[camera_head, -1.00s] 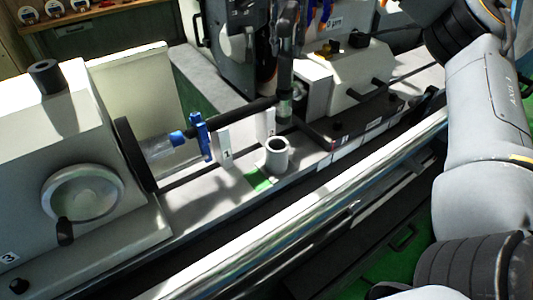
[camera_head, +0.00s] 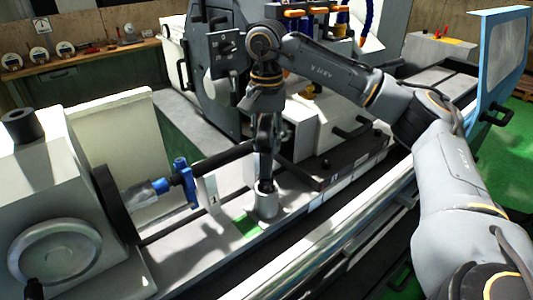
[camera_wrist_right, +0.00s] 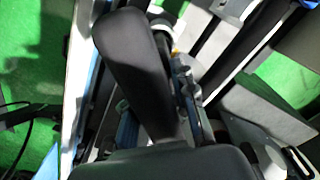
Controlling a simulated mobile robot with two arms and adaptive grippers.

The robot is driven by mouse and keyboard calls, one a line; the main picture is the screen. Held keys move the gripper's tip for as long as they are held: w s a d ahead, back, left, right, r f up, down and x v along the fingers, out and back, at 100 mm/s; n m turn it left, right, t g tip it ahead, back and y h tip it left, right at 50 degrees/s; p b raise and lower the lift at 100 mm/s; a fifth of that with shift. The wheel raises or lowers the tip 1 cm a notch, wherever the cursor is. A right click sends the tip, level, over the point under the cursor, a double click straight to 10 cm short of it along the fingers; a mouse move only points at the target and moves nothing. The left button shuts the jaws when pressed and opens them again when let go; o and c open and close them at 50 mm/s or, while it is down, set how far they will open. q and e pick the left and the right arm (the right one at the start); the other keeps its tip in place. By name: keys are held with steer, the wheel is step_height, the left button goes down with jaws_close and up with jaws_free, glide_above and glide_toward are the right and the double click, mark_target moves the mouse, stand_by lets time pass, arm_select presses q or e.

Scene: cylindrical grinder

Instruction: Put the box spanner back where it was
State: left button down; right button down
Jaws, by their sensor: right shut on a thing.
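My right gripper (camera_head: 266,165) reaches straight down in the head view and is shut on the box spanner, which is mostly hidden by the fingers. The fingertips are right above the mouth of a light grey round cup (camera_head: 265,205) on the machine bed. The spanner's lower end is at or inside this cup; how deep it sits is hidden. In the right wrist view, a black finger (camera_wrist_right: 140,65) fills the middle and the spanner cannot be made out. My left gripper is not in view.
A workpiece with a blue clamp (camera_head: 185,183) lies left of the cup, beside a white numbered plate (camera_head: 208,190). The headstock with its handwheel (camera_head: 60,255) stands at the left. A long shiny rail (camera_head: 330,235) runs in front. A green patch (camera_head: 247,227) lies beside the cup.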

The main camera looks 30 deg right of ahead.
mark_target(267, 163)
step_height(267, 163, down, 4)
steer(key=shift+w+r+p, duration=0.1)
steer(key=shift+r+p, duration=0.1)
steer(key=shift+p, duration=0.1)
steer(key=shift+f, duration=0.2)
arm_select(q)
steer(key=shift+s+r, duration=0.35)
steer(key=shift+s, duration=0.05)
arm_select(e)
steer(key=shift+f, duration=0.1)
steer(key=c, duration=1.1)
jaws_free()
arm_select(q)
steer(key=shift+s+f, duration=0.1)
